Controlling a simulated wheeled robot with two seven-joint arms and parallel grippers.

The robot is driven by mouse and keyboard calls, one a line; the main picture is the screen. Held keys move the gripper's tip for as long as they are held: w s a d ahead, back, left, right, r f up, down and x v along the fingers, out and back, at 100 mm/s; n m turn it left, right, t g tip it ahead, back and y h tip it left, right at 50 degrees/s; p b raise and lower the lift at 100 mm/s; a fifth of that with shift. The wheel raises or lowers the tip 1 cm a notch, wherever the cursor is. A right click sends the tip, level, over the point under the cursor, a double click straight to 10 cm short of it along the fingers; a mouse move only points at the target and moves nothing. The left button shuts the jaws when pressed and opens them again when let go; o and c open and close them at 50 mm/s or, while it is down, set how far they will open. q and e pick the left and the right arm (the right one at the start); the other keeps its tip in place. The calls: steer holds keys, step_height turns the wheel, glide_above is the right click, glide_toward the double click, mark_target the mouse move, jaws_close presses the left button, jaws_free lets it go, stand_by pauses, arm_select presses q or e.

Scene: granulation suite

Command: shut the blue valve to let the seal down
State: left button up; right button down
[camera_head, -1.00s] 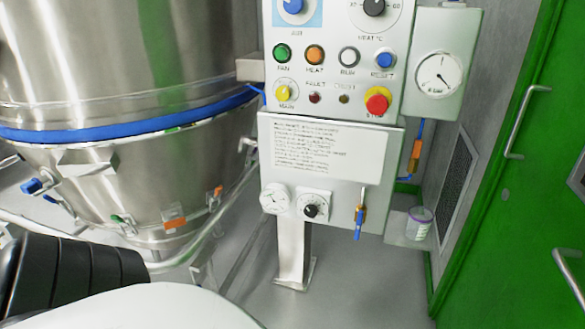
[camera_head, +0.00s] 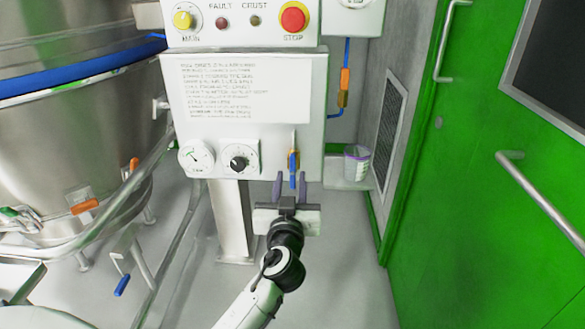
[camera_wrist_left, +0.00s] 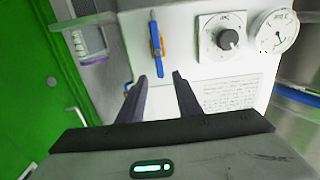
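The blue valve (camera_head: 293,161) is on the lower right of the white panel (camera_head: 250,90), its blue lever pointing straight down from a brass-coloured body. My left gripper (camera_head: 291,186) is open in front of and just below it, its two dark fingers on either side of the lever's line. In the left wrist view, which is upside down, the valve (camera_wrist_left: 157,38) stands beyond the open fingertips (camera_wrist_left: 160,75), roughly between them; no contact shows. My right gripper is out of view.
A gauge (camera_head: 196,158) and a black knob (camera_head: 239,158) sit left of the valve. A small cup (camera_head: 357,162) stands on a shelf to the right. A steel vessel (camera_head: 60,140) with pipes is at left, green doors (camera_head: 480,180) at right.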

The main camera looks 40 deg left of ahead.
mark_target(293, 162)
arm_select(q)
steer(key=x, duration=0.9)
steer(key=shift+w, duration=0.1)
steer(key=shift+c, duration=0.4)
jaws_close()
